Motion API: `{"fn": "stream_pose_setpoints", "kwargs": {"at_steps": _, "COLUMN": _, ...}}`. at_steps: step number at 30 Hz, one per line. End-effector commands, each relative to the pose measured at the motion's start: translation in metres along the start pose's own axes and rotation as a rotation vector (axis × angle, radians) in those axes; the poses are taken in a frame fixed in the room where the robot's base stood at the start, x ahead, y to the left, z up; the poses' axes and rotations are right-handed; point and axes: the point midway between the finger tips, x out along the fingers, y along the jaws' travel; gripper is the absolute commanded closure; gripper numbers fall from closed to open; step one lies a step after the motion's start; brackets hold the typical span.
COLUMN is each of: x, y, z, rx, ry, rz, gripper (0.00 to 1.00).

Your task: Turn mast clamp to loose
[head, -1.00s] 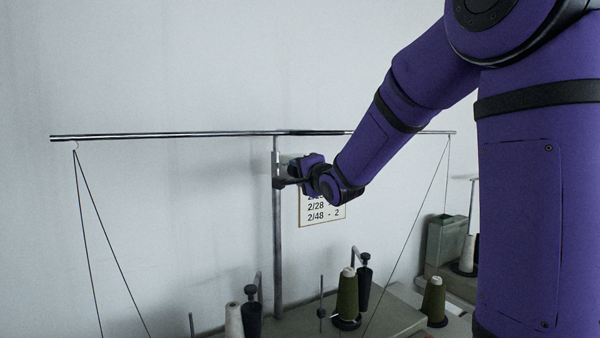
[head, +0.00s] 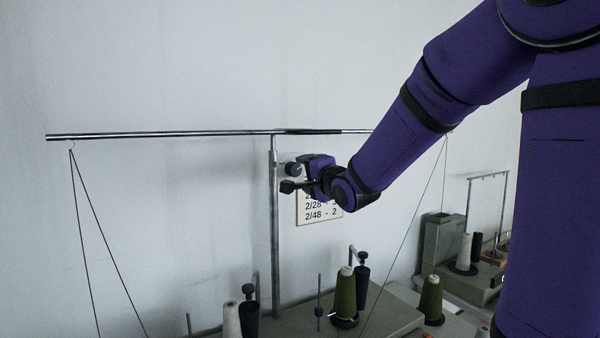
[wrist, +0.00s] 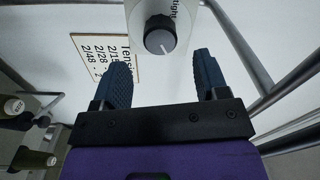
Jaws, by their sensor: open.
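The mast clamp knob (wrist: 160,35) is dark grey and round with a white pointer line. It sits on a pale block marked with a word ending in "ight". No contact shows. In the head view my gripper (head: 291,179) is just right of the upright mast (head: 274,240), and the knob is hard to tell from the fingers.
A tension placard (head: 320,212) hangs on the wall below my gripper; it also shows in the wrist view (wrist: 92,58). A long crossbar (head: 160,134) tops the mast, with threads hanging. Green cone (head: 345,292), white cone (head: 231,320) and other spools stand below.

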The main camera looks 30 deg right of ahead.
Motion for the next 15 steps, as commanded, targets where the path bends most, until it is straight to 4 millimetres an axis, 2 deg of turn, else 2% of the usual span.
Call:
{"fn": "stream_pose_setpoints", "kwargs": {"at_steps": 1, "x": -0.011, "y": -0.001, "z": 0.0, "rx": 0.0, "ry": 0.001, "rz": -0.002, "gripper": 0.33}}
{"fn": "stream_pose_setpoints", "kwargs": {"at_steps": 6, "x": -0.036, "y": 0.0, "z": 0.0, "rx": 0.0, "ry": 0.001, "rz": -0.001, "gripper": 0.33}}
{"fn": "stream_pose_setpoints", "kwargs": {"at_steps": 15, "x": -0.056, "y": 0.001, "z": 0.0, "rx": 0.0, "ry": -0.001, "rz": 0.001, "gripper": 0.33}}
